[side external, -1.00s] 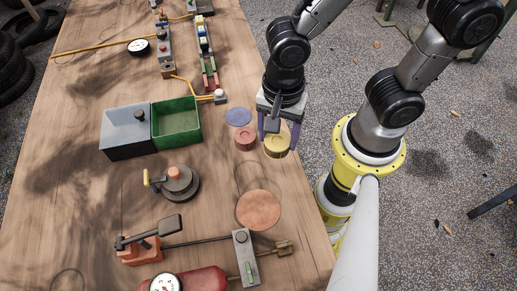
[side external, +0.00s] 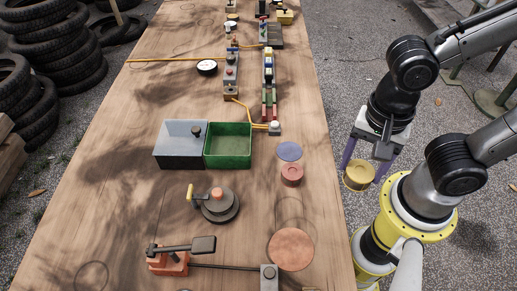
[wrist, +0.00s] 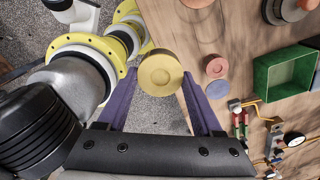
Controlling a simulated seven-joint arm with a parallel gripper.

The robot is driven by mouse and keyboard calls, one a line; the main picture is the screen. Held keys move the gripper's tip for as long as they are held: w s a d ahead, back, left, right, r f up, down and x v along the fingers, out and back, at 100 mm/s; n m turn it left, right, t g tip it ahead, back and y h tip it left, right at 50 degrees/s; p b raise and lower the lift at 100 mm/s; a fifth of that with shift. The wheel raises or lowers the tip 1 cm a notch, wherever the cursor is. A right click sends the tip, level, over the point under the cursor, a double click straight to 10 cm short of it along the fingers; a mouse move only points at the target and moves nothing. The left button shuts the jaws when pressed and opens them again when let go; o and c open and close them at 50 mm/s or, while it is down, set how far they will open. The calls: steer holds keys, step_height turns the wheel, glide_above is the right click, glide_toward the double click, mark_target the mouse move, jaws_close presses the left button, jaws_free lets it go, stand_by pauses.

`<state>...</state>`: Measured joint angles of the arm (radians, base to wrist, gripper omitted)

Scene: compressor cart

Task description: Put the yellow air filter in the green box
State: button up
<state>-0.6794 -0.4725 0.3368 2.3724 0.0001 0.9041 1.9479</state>
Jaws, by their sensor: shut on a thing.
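The yellow air filter (side external: 359,177) is a short round can held between the purple fingers of my gripper (side external: 369,165). In the side external view it appears just right of the table's right edge, against the gravel. In the wrist view the filter (wrist: 160,73) sits between the fingertips (wrist: 160,85), with the table edge and ground behind it. My gripper is shut on it. The green box (side external: 228,160) is open-topped and looks empty, on the table left of my gripper. It also shows at the right of the wrist view (wrist: 262,76).
A grey box with a black knob (side external: 181,155) adjoins the green box on its left. A blue disc (side external: 289,151) and a red round part (side external: 291,175) lie between the green box and the table's right edge. A round fixture with a yellow handle (side external: 219,207) stands in front.

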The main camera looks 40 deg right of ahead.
steer(key=w+a+r, duration=0.1)
steer(key=w+a, duration=0.1)
steer(key=w, duration=0.6)
steer(key=w+a+r, duration=0.1)
steer(key=w+a, duration=0.1)
steer(key=w, duration=0.6)
steer(key=shift+m, duration=0.6)
steer(key=w+f, duration=0.4)
steer(key=w, duration=0.1)
steer(key=w+a+f, duration=0.1)
steer(key=w+f, duration=0.3)
steer(key=w, duration=0.1)
steer(key=w+a+f, duration=0.1)
steer(key=w+f, duration=0.3)
steer(key=w, duration=0.1)
steer(key=shift+w, duration=0.25)
steer(key=shift+w+a+f, duration=0.15)
steer(key=shift+w+f, duration=0.35)
steer(key=shift+f, duration=1.55)
steer(key=shift+f, duration=0.15)
